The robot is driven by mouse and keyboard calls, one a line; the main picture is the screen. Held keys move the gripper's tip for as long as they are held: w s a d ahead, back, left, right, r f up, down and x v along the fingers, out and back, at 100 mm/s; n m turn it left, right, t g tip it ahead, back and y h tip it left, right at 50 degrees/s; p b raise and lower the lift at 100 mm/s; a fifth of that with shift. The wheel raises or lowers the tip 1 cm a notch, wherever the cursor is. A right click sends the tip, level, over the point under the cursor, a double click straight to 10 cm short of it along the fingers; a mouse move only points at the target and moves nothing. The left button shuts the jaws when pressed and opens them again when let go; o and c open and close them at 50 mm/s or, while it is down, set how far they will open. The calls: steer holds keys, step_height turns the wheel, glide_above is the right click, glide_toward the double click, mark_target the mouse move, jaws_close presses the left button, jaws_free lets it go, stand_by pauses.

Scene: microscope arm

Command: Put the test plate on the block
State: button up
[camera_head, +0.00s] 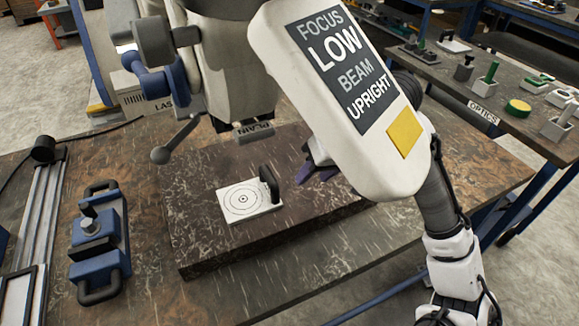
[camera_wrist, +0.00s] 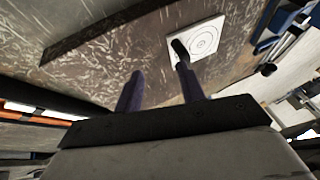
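The test plate (camera_head: 240,203) is a white square with black concentric rings and an upright black handle (camera_head: 269,183) at its right edge. It lies flat on a thick dark stone block (camera_head: 200,247). My gripper (camera_head: 314,174), with purple fingers, is right of the handle and apart from it, partly hidden by my arm. In the wrist view the fingers (camera_wrist: 159,70) are spread with nothing between them. There the plate (camera_wrist: 207,40) shows beyond the right finger, and the handle (camera_wrist: 179,48) appears just past that fingertip. The block (camera_wrist: 110,55) also fills much of that view.
A blue fixture with black handles (camera_head: 97,245) and a metal rail (camera_head: 40,220) stand left of the block. The block's front is clear.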

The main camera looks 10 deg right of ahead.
steer(key=s+d, duration=0.2)
steer(key=d, duration=0.1)
steer(key=shift+s, duration=0.3)
stand_by(0.4)
